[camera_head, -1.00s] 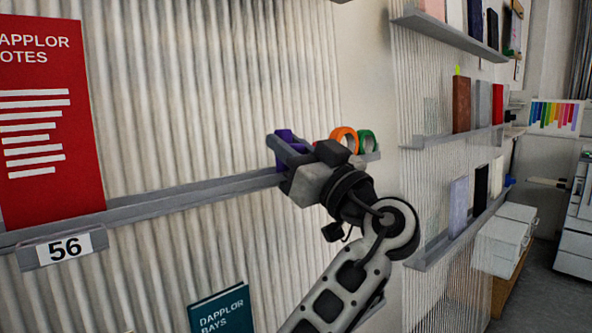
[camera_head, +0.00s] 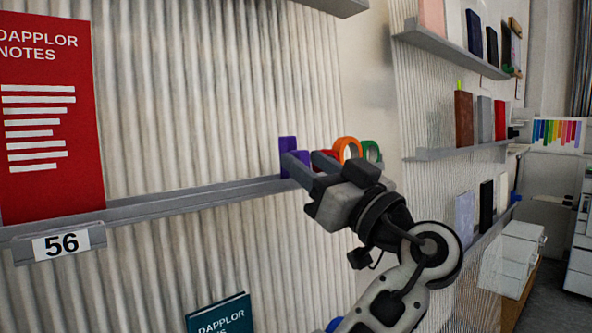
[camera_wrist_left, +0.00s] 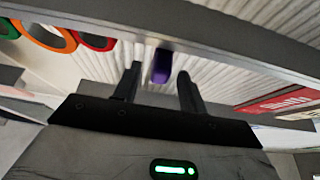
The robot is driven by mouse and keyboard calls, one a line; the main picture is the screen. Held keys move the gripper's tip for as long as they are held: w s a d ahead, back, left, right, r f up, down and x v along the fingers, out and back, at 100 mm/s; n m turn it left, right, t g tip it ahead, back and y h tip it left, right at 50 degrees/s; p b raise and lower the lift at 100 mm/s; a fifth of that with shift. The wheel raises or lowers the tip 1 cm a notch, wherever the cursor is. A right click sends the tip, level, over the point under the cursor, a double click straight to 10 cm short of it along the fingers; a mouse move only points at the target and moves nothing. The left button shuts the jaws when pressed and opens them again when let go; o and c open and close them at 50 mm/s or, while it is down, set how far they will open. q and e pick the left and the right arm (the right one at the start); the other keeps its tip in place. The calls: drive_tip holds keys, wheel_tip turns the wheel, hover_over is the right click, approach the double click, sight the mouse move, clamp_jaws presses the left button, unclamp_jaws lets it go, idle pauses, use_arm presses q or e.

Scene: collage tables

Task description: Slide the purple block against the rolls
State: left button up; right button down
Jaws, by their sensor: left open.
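The purple block (camera_head: 287,146) stands on the grey wall ledge, left of the rolls. The red roll (camera_head: 322,155), orange roll (camera_head: 348,144) and green roll (camera_head: 371,148) stand in a row to its right, partly hidden by my gripper. My left gripper (camera_head: 304,161) is open at the ledge front, beside the block. In the left wrist view, the purple block (camera_wrist_left: 161,66) shows between the two spread fingers, just past their tips; I cannot tell whether they touch it. The red roll (camera_wrist_left: 97,42) is apart from the block there. My right gripper is not in view.
The ledge (camera_head: 190,197) runs along a corrugated wall. A red book (camera_head: 45,120) stands at its left, above a "56" label (camera_head: 60,244). A teal book (camera_head: 220,316) is below. The ledge between red book and block is clear. More shelves (camera_head: 460,150) are at right.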

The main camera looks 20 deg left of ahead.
use_arm(q)
drive_tip(key=b+v, duration=0.4)
drive_tip(key=v, duration=0.8)
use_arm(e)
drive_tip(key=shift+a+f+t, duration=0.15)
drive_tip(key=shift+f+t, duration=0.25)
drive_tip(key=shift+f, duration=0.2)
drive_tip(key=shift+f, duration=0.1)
